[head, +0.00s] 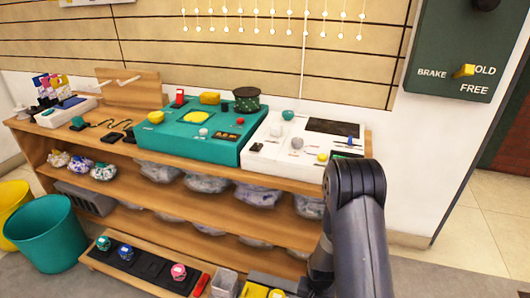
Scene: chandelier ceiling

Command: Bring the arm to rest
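One black and grey segment of my arm rises at the lower right in the head view, with a rounded joint at its top. It stands in front of the right end of the wooden shelf unit (215,219). My gripper is not visible in this view, so its fingers and anything in them are hidden.
A teal panel (160,141) and a white panel (262,171) with small parts lie on the shelf top. A teal bin (45,235) and a yellow bin (12,205) stand at left. A green brake panel (445,85) hangs upper right. Floor at right is clear.

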